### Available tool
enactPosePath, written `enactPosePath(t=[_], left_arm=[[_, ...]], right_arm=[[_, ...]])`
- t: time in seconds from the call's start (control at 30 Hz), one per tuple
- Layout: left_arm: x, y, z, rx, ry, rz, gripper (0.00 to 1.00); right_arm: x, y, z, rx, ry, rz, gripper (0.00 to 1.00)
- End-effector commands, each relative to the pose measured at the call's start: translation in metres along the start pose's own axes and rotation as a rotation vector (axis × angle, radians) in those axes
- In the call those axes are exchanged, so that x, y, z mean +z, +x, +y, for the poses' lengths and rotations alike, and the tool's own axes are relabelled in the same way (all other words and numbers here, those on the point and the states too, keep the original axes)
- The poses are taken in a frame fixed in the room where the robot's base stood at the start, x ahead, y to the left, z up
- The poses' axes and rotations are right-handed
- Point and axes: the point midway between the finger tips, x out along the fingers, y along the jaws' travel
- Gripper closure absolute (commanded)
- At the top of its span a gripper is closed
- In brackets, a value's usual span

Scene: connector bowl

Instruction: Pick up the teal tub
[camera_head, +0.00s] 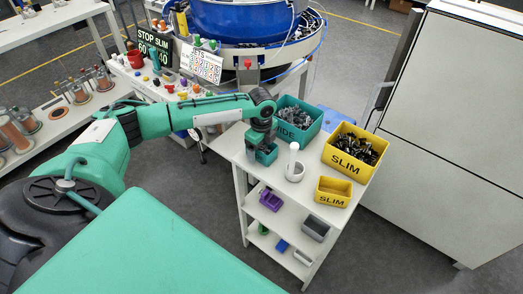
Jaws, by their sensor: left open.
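My left gripper (262,141) comes down over the tub from above. It is open, with its fingers at the tub's upper part; I cannot tell whether they touch it. The gripper hides part of the tub's rim and inside. A larger teal bin (312,133) with lettering ending in "IDE" stands just behind and holds dark parts. My right gripper is not in view.
A large yellow bin (344,164) of dark parts and a small yellow tub (333,192), both marked SLIM, are farther right. The cart's front left top (239,150) is clear.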

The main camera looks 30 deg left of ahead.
Motion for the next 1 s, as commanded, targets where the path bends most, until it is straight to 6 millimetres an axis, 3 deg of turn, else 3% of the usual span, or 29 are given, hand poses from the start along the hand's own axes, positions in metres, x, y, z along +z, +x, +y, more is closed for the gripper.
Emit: enactPosePath(t=[0.1,0.37,0.77,1.0], left_arm=[[0.000,0.000,0.000,0.000,0.000,0.000,0.20],[0.000,0.000,0.000,0.000,0.000,0.000,0.70],[0.000,-0.008,-0.001,-0.002,0.001,0.001,0.70],[0.000,-0.044,-0.001,-0.005,0.001,0.001,0.70]], right_arm=[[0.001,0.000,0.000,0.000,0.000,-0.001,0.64],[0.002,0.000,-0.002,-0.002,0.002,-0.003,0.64],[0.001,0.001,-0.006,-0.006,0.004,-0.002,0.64],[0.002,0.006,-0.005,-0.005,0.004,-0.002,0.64]])
